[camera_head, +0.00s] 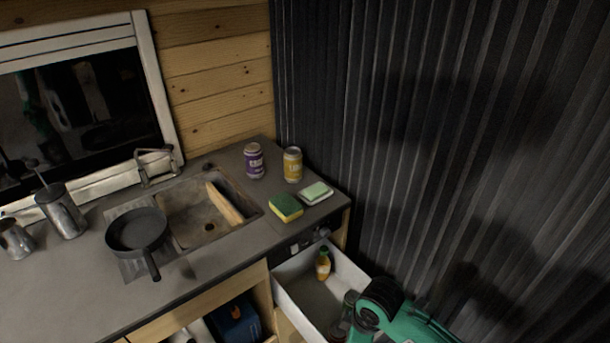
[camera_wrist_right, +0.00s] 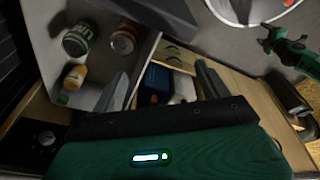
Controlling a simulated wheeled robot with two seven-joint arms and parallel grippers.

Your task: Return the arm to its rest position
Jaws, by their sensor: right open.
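My right arm (camera_head: 405,318) is green and black and comes in at the bottom of the head view, by the open white drawer (camera_head: 300,290). My right gripper (camera_wrist_right: 165,88) shows in the right wrist view as two grey fingers spread apart with nothing between them. It is beside the drawer, which fills the upper left of that view. In the head view its fingertips cannot be made out clearly. My left gripper is not seen in the head view.
The drawer holds a bottle (camera_head: 323,264), a green can (camera_wrist_right: 78,40) and a reddish can (camera_wrist_right: 124,38). A dark corrugated wall (camera_head: 430,150) stands at right.

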